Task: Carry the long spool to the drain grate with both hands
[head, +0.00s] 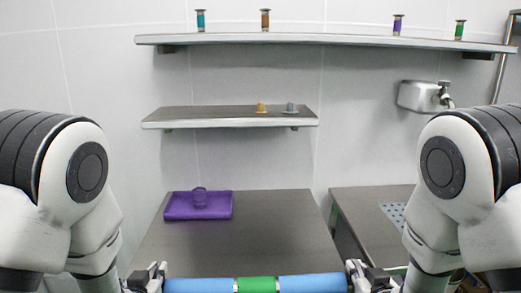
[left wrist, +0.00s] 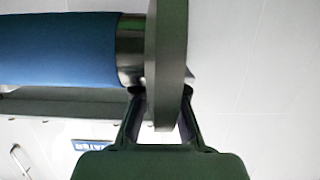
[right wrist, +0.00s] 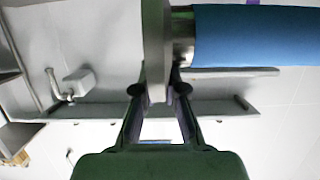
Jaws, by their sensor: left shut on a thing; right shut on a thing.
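The long spool (head: 257,285) lies level across the bottom edge of the head view, blue with a green middle band and metal rings. My left gripper (head: 157,271) is shut on its left end; the left wrist view shows the fingers (left wrist: 161,92) around a grey end disc (left wrist: 167,60) beside the blue part (left wrist: 60,50). My right gripper (head: 356,268) is shut on the other end, its fingers (right wrist: 158,88) around the matching disc (right wrist: 156,45). The drain grate (head: 393,213) is set in the right counter, partly hidden by my right arm.
A bare grey counter (head: 230,255) with a purple tray (head: 180,211) and a purple cup (head: 199,197) stands ahead. A gap separates it from the right counter (head: 365,205). Shelves (head: 230,123) with small items and a wall dispenser (head: 417,97) are above.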

